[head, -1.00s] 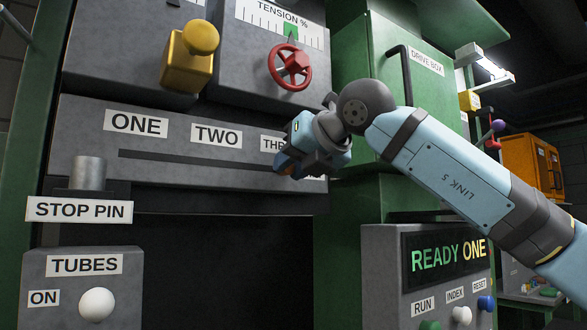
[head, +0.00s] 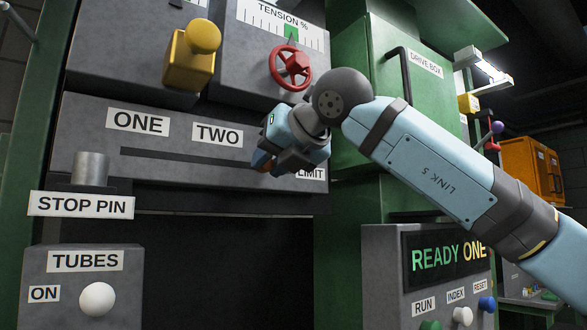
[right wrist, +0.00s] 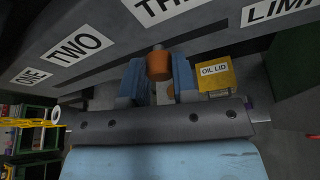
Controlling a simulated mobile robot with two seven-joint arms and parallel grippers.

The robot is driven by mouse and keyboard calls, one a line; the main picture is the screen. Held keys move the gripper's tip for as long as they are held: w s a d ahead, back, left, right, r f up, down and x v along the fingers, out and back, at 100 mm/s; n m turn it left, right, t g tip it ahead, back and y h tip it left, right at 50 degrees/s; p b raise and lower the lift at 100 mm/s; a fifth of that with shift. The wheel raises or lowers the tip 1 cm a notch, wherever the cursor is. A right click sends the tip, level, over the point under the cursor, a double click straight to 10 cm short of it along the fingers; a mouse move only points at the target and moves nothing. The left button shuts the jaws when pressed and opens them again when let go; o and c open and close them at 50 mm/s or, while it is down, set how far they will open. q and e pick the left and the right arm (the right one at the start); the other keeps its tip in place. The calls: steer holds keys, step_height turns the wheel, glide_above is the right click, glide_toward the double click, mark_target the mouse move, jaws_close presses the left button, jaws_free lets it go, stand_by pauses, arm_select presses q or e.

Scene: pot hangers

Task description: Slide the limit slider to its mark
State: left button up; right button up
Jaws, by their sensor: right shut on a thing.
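The limit slider's orange knob (right wrist: 159,65) sits between the two blue fingers of my right gripper (right wrist: 159,82) in the right wrist view, and the gripper is shut on it. In the head view my right gripper (head: 264,163) is at the dark slot (head: 185,157) in the grey panel, to the right of the TWO label (head: 217,136). It hides the label between TWO and LIMIT (head: 311,174). In the right wrist view the knob is below the partly cut-off THR label (right wrist: 160,8). I see no left gripper.
The red handwheel (head: 291,66) and yellow knob block (head: 190,55) are above the slot. The STOP PIN plate (head: 82,205) and ONE label (head: 138,122) are at left. The slot is clear left of my gripper. The READY ONE display (head: 446,256) stands lower right.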

arm_select(q)
steer(key=shift+b, duration=0.85)
arm_select(e)
steer(key=shift+s+a+r, duration=0.1)
steer(key=shift+s+a, duration=0.6)
steer(key=shift+a, duration=0.25)
steer(key=shift+s+a, duration=0.75)
steer(key=shift+a, duration=0.2)
steer(key=shift+s+a+r, duration=0.1)
steer(key=shift+s+a, duration=0.6)
steer(key=shift+a, duration=0.25)
steer(key=o, duration=0.6)
steer(key=shift+o, duration=1)
steer(key=shift+s+d, duration=0.1)
steer(key=shift+d, duration=0.05)
arm_select(q)
steer(key=shift+f, duration=0.1)
arm_select(e)
steer(key=shift+f, duration=0.1)
